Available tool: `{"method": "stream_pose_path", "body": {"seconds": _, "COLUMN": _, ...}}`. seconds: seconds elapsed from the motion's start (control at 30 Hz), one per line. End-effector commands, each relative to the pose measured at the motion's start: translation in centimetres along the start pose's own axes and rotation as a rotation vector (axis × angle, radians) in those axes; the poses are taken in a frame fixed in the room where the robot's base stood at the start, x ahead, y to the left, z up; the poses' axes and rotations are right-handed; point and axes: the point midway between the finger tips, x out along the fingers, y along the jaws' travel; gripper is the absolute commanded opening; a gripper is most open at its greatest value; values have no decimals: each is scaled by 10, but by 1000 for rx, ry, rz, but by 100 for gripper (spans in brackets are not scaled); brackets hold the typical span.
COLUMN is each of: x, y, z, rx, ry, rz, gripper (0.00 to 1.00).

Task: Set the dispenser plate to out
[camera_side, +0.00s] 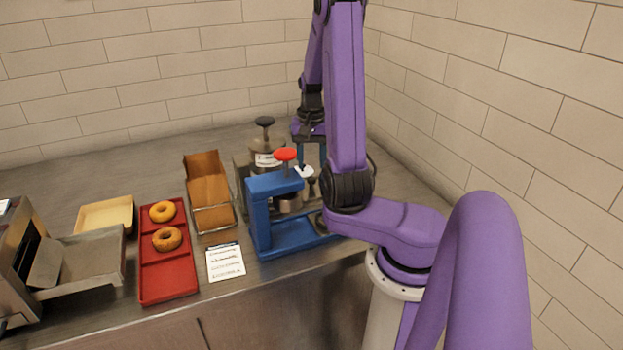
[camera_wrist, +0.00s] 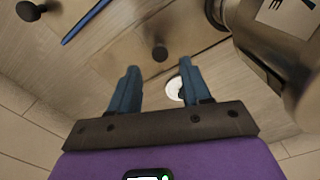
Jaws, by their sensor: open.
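My gripper (camera_side: 310,164) is at the back right of the counter, pointing down beside the metal dispenser (camera_side: 266,158) and partly behind my arm. In the wrist view its two blue fingers (camera_wrist: 158,72) are apart with nothing held. A dark round knob (camera_wrist: 160,54) shows between and just beyond the fingertips, on a flat pale surface that may be the dispenser plate; I cannot tell its setting. The dispenser's labelled metal body (camera_wrist: 275,40) fills the right of the wrist view. A white disc (camera_wrist: 175,88) lies near the right finger.
A blue press (camera_side: 262,215) with a red knob (camera_side: 285,154) stands in front of the dispenser. Tiled walls close the back and right.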

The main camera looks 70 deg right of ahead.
Motion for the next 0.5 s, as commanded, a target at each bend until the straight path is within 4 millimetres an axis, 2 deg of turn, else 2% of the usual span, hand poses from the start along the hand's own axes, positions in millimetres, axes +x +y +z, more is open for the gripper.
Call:
{"method": "stream_pose_path", "body": {"seconds": 0.03, "x": 11, "y": 0, "z": 2, "rx": 0, "ry": -7, "rz": 2, "gripper": 48}}
{"method": "stream_pose_path", "body": {"seconds": 0.2, "x": 37, "y": 0, "z": 2, "rx": 0, "ry": -6, "rz": 1, "gripper": 48}}
{"method": "stream_pose_path", "body": {"seconds": 0.5, "x": 61, "y": 0, "z": 0, "rx": 0, "ry": -1, "rz": 0, "gripper": 48}}
